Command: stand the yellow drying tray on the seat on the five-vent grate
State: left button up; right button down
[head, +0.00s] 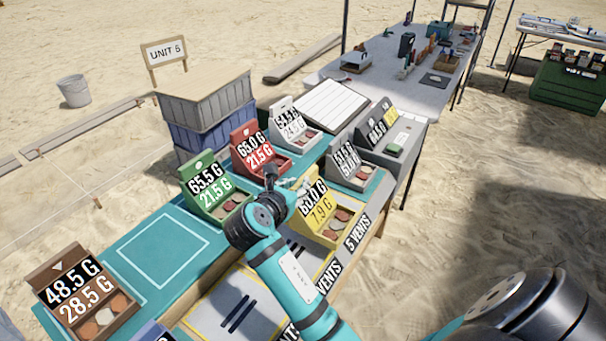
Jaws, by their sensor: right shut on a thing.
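The yellow drying tray (327,232) has an upright label panel, partly covered by my gripper, and holds several brown pieces. It is upright over the grate marked "5 VENTS" (357,236). I cannot tell whether its underside touches the grate. My right gripper (298,185) is shut on the top left part of the tray's panel. My right arm comes up from the bottom and hides part of the bench. My left gripper is not in view.
Green (236,208), red (283,165), white (304,138) and grey (362,176) trays stand close behind. A brown tray (122,328) is at the lower left. An empty outlined square (163,248) lies on the teal mat. Another slotted grate (222,309) is in front.

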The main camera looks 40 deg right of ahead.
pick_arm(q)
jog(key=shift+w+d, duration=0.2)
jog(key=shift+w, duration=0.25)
pick_arm(e)
jog(key=w+d+f, duration=0.4)
jog(key=w+d, duration=0.1)
jog(key=w, duration=0.2)
jog(key=shift+d+f, duration=0.15)
jog(key=shift+d, duration=0.15)
jog(key=shift+w, duration=0.1)
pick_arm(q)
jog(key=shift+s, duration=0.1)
pick_arm(e)
jog(key=c, duration=1.3)
grip_release()
jog(key=shift+f, duration=0.1)
jog(key=shift+o, duration=0.2)
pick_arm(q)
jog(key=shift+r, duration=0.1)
pick_arm(e)
jog(key=v, duration=1.2)
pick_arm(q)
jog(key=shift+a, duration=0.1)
